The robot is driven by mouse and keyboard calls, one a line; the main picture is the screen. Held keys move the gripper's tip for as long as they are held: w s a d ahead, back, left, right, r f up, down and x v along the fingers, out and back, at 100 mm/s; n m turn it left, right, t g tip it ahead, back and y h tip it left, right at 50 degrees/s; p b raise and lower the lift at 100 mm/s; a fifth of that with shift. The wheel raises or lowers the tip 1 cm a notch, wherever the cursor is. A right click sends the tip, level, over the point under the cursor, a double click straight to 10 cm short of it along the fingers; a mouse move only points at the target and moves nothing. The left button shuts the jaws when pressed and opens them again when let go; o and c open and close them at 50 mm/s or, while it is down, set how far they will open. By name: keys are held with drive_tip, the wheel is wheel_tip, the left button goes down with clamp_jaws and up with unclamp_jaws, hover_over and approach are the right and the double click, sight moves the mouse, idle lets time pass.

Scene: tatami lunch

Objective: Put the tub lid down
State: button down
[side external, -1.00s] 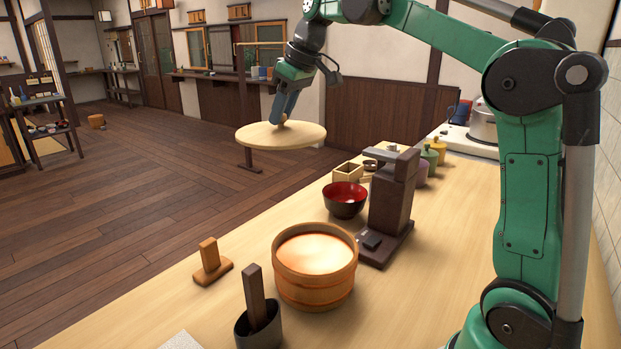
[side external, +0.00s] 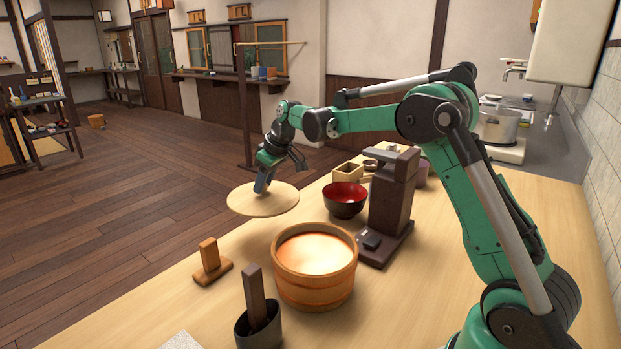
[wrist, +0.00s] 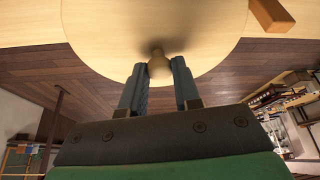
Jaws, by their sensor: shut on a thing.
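The tub lid (side external: 250,201) is a round, pale wooden disc with a small knob. My gripper (side external: 262,186) is shut on its knob from above. In the side view the lid looks level, at the far left edge of the counter; I cannot tell whether it touches the counter. In the wrist view the lid (wrist: 110,35) fills the top, and its knob (wrist: 158,67) sits between my fingertips (wrist: 160,70). The wooden tub (side external: 314,283) stands open on the counter, full of something pale.
A wooden stand block (side external: 210,262) and a dark cup with a paddle (side external: 258,325) are left of the tub. A red-black bowl (side external: 346,201), a wooden box (side external: 347,172) and a dark dispenser (side external: 391,210) stand behind it.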

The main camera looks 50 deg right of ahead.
wheel_tip(320, 180, down, 9)
drive_tip(key=shift+f, duration=0.2)
idle(0.3)
drive_tip(key=shift+f, duration=0.2)
drive_tip(key=c, duration=0.6)
unclamp_jaws()
drive_tip(key=shift+r, duration=0.1)
